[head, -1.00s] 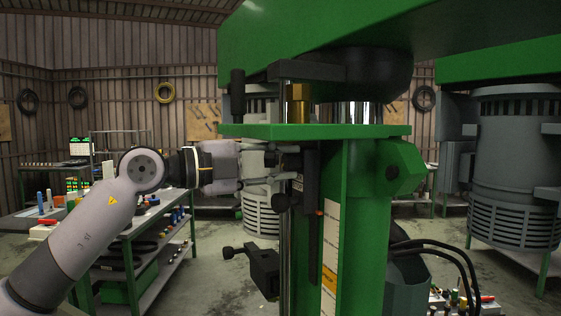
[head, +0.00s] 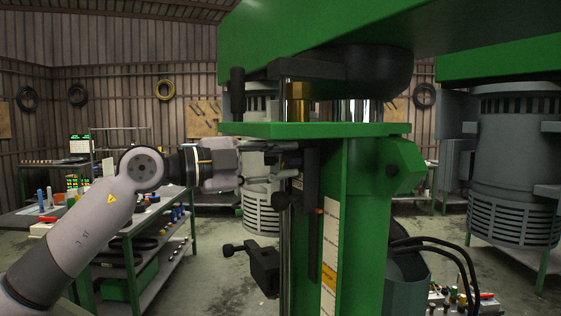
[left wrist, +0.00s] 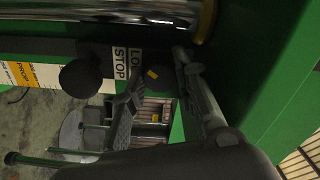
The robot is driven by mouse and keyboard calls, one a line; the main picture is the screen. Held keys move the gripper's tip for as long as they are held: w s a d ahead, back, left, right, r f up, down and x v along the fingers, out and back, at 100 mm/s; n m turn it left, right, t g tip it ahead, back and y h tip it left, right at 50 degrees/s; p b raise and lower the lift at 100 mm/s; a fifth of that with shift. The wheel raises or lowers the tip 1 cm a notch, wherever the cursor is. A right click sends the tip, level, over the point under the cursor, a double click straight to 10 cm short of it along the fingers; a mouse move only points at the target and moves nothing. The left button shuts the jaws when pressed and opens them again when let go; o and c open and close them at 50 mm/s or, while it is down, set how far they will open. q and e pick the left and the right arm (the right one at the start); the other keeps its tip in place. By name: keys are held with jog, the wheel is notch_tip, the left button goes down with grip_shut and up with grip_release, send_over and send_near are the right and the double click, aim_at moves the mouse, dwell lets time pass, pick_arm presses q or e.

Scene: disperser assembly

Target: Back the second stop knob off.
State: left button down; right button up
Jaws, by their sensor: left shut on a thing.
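My left gripper (head: 290,161) reaches in from the left, just under the green plate on the machine's column. In the left wrist view its fingers (left wrist: 160,68) are closed around a dark stop knob (left wrist: 154,77) with a small yellow mark, beside the STOP label (left wrist: 122,63). In the head view the fingers mostly hide this knob. Another round black knob (head: 281,201) sits just below the gripper, free of it; it also shows in the left wrist view (left wrist: 80,77). My right gripper is not in view.
The green column (head: 360,220) and overhanging plate (head: 315,130) are close to the gripper. A black clamp block (head: 263,268) with a knob juts out below. A shiny rod (left wrist: 190,15) runs beside the fingers. A workbench (head: 150,210) stands behind my left arm.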

pick_arm(q)
jog(key=c, duration=1.3)
grip_release()
jog(key=shift+a+r, duration=0.1)
jog(key=shift+a, duration=0.15)
jog(key=v, duration=0.7)
jog(key=shift+s+a, duration=0.2)
jog(key=shift+a, duration=0.05)
